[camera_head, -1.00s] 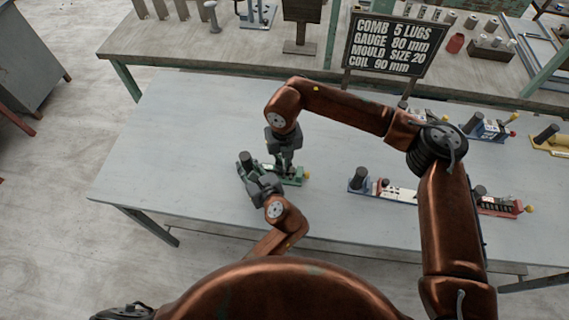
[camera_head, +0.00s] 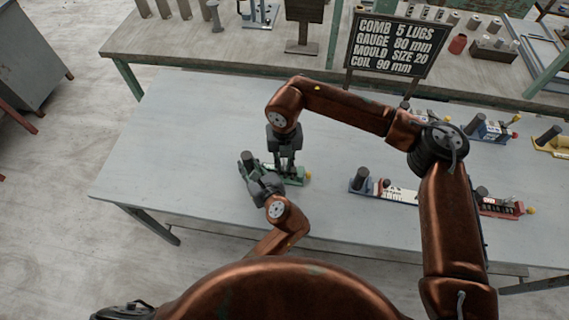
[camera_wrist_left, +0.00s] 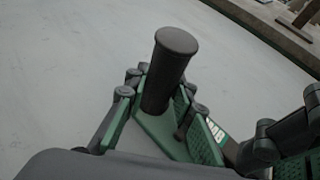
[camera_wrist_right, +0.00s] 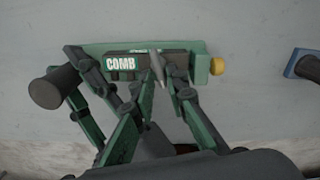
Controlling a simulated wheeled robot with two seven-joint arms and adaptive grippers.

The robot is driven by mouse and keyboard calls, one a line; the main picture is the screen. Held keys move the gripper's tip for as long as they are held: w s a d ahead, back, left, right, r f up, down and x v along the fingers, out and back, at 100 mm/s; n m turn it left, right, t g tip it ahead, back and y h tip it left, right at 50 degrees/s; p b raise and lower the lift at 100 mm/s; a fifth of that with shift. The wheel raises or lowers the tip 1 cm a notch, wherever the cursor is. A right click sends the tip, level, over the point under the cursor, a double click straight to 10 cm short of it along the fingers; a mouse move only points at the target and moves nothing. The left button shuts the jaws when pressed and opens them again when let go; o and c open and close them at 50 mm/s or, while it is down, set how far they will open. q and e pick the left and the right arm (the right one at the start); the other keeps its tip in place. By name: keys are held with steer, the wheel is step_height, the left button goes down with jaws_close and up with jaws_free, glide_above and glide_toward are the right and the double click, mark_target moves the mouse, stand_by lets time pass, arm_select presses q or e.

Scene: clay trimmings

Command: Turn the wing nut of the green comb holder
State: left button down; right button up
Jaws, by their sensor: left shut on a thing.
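The green comb holder (camera_head: 297,181) lies on the grey table, with a dark upright handle (camera_wrist_left: 170,70) at its left end and a yellow knob (camera_wrist_right: 217,66) at its right end. My left gripper (camera_head: 253,172) is shut on the handle; its green-padded fingers stand on either side of it in the left wrist view. My right gripper (camera_wrist_right: 138,82) points down over the holder's middle with its fingers apart. A thin grey piece, apparently the wing nut (camera_wrist_right: 157,68), stands between those fingers, nearer the right one. I cannot tell whether they touch it. A label reads COMB.
A blue-ended holder (camera_head: 400,194), a red one (camera_head: 505,207) and other holders lie to the right. A black sign (camera_head: 393,45) stands behind, before a back bench (camera_head: 190,45). The table's left part is clear.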

mark_target(285, 167)
steer(key=shift+o, duration=1.1)
step_height(285, 167, up, 12)
arm_select(q)
steer(key=c, duration=1.6)
jaws_free()
